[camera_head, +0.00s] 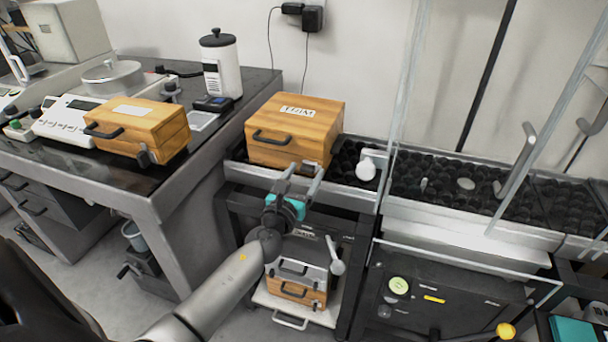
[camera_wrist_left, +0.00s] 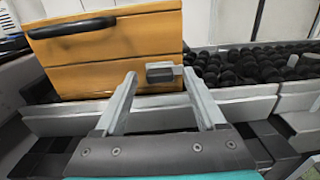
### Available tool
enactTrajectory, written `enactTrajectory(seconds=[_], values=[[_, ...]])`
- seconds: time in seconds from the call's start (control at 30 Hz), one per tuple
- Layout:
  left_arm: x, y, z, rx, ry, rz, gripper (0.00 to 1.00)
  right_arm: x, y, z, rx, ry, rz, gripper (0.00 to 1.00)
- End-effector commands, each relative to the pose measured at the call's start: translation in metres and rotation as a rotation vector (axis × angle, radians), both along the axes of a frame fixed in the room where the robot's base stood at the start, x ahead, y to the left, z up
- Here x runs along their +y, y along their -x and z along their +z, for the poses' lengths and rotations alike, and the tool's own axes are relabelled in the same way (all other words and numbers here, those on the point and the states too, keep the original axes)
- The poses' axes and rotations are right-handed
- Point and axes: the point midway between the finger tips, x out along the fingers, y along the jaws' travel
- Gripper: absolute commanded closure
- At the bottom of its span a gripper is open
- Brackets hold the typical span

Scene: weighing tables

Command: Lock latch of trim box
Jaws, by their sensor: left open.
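The trim box (camera_head: 288,141) is a wooden box with a white label and a dark front handle (camera_head: 272,137). It rests at the left end of the black-studded bed. In the left wrist view its orange-brown front (camera_wrist_left: 110,55) fills the upper left, with a small dark latch block (camera_wrist_left: 160,72) near its lower right corner. My left gripper (camera_head: 306,169) is open just in front of the box's lower right front. In the wrist view its fingertips lie on either side of the latch block. Contact cannot be told. My right gripper is not in view.
A second wooden box (camera_head: 144,122) stands on the left table beside a white scale (camera_head: 72,119) and a white canister (camera_head: 222,66). A smaller wooden box (camera_head: 297,291) sits on a low pull-out tray. Clear panels and metal bars stand at right.

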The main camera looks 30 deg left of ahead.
Motion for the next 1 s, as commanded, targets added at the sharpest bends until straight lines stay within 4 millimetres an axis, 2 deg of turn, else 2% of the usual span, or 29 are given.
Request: enactTrajectory(seconds=[0.07,0.67,1.0], values=[[0.0001,0.0001,0.0,0.0,0.0,0.0,0.33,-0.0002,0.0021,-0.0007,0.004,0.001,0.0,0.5],[0.0001,0.0004,-0.0001,0.0,0.0,0.0,1.0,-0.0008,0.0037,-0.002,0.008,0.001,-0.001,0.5],[0.0,0.0004,-0.0004,-0.004,0.018,0.0,1.0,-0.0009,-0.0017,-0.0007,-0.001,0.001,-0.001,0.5]])
